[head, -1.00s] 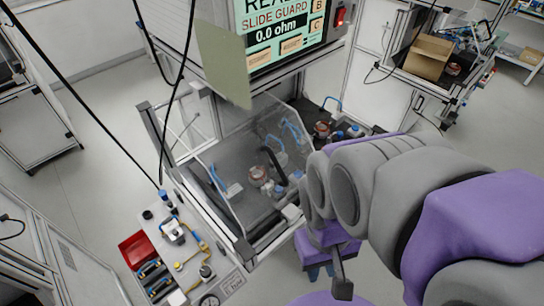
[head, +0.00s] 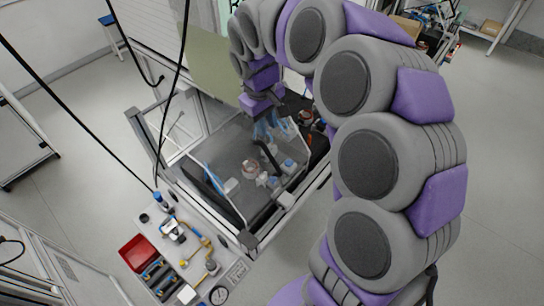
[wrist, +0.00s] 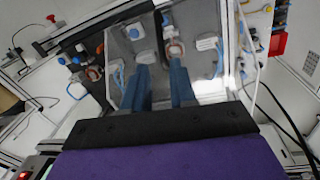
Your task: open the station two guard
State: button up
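The station two guard appears to be the clear panel cover (head: 222,145) over the dark station bed in the head view. Through it I see a copper-wound stator (head: 250,168) and small blue-and-white parts; the stator's ring also shows in the wrist view (wrist: 175,49). A dark curved bar (head: 268,156) stands by the stator; I cannot tell if it belongs to the guard. My gripper (head: 266,130) is above the station's back right part, its blue fingers pointing down. In the wrist view the fingers (wrist: 161,72) are apart with nothing between them. Contact with the guard cannot be told.
A panel with gauges and fittings (head: 186,250) and a red bin (head: 138,250) stand at front left. Black cables (head: 75,120) hang on the left. A greenish plate (head: 205,65) is behind the station. My arm hides the screen. Open floor lies left and right.

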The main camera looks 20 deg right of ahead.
aim_at(271, 157)
jog(key=f, duration=0.5)
jog(key=w+d+f+b, duration=0.1)
jog(key=f, duration=0.5)
jog(key=f+b, duration=0.1)
jog(key=f, duration=0.5)
jog(key=shift+w+d+f, duration=0.15)
jog(key=shift+w+d, duration=0.1)
jog(key=shift+d, duration=0.15)
jog(key=shift+c, duration=0.3)
grip_shut()
